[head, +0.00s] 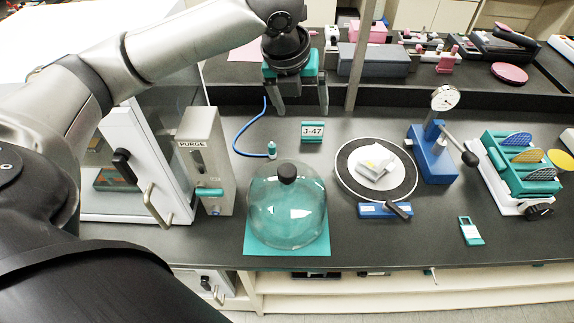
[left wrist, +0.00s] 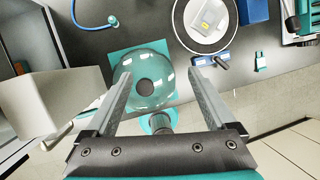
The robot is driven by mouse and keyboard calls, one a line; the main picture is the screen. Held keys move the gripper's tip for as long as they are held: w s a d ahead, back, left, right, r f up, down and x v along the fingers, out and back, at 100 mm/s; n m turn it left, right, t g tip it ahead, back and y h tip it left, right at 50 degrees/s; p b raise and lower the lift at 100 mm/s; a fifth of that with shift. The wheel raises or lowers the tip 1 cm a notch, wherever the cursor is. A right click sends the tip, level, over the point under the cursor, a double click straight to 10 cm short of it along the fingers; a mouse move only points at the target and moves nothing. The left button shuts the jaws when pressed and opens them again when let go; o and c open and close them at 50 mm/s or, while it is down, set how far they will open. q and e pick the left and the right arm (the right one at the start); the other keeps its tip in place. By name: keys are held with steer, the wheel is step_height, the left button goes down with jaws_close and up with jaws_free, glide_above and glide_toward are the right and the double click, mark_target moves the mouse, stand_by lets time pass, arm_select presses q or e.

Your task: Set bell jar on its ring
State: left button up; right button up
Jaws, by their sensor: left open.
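The clear glass bell jar (head: 287,212) with a black knob (head: 287,173) stands upright on a teal mat (head: 259,247) near the bench's front edge. In the left wrist view the jar (left wrist: 152,75) shows from above, between the fingers. The ring (head: 344,186) is a dark round band with a white edge, right of the jar; a pale block-like sample (head: 376,163) lies inside it. The ring also shows in the left wrist view (left wrist: 182,35). My left gripper (head: 297,112) is open and empty, above the bench and behind the jar in the head view. My right gripper is out of view.
The grey PURGE box (head: 204,160) with a teal handle stands left of the jar, beside a white cabinet. A blue hose (head: 237,137) and a J-47 sign (head: 312,132) are behind. A blue gauge stand (head: 432,150) and blue block (head: 374,210) adjoin the ring.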

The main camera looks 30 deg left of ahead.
arm_select(q)
steer(key=s+f+g, duration=0.1)
steer(key=s+g, duration=0.2)
steer(key=s, duration=0.2)
glide_toward(287, 169)
steer(key=shift+m, duration=0.4)
steer(key=f, duration=0.5)
steer(key=shift+w+a+f, duration=0.2)
steer(key=shift+f, duration=0.05)
steer(key=shift+y, duration=0.3)
steer(key=f, duration=0.4)
steer(key=shift+w+d+f, duration=0.1)
steer(key=shift+w+d, duration=0.05)
steer(key=shift+d, duration=0.15)
steer(key=shift+w+f, duration=0.1)
steer(key=shift+f, duration=0.45)
steer(key=shift+r, duration=0.1)
jaws_close()
steer(key=shift+a, duration=0.1)
